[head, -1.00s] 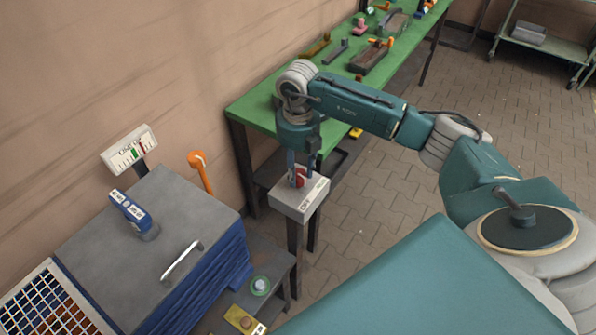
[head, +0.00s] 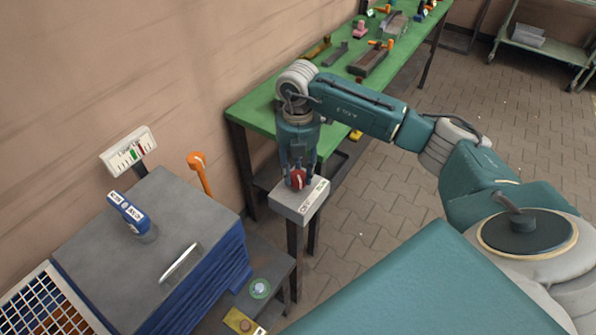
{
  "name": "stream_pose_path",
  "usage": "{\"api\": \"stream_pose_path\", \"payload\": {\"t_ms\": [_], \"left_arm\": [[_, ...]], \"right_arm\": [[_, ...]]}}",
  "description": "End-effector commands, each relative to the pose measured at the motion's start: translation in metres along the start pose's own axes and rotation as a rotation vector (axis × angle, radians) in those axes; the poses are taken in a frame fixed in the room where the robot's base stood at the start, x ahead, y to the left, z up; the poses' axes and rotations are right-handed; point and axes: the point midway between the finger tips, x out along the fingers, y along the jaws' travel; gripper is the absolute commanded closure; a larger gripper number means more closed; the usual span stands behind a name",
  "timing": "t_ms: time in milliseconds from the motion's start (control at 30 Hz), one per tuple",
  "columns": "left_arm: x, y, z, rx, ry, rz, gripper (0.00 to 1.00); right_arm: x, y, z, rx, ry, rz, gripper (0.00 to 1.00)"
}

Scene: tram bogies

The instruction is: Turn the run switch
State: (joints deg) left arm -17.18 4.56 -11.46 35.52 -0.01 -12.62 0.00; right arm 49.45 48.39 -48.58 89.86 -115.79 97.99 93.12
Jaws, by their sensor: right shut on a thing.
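The run switch is a red knob (head: 298,179) with a pale pointer mark, on top of a grey box (head: 291,206) on a dark post. The box has a white label on its right edge; its lettering is too small to read surely. My right gripper (head: 298,178) points down from above the box. Its fingers stand on both sides of the red knob and are shut on it. My left gripper is not in view.
A green workbench (head: 262,119) with tools stands behind the box.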

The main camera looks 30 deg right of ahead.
Motion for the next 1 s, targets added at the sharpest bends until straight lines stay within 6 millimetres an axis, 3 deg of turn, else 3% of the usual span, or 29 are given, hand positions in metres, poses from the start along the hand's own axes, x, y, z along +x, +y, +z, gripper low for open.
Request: {"api": "stream_pose_path", "payload": {"t_ms": [367,400,500,833,1000], "left_arm": [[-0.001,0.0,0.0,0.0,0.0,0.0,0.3],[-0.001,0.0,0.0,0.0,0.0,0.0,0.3],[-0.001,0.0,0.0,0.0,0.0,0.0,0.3],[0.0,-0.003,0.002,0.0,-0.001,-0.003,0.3],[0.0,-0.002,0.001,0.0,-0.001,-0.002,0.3]], "right_arm": [[-0.005,0.003,0.004,0.012,-0.008,0.012,0.9],[-0.005,0.003,0.004,0.012,-0.008,0.012,0.6],[-0.004,0.002,0.003,0.01,-0.007,0.01,0.45],[-0.005,0.001,0.002,0.007,-0.003,0.005,0.45],[-0.027,0.002,0.002,0.006,-0.004,0.009,0.45]]}}
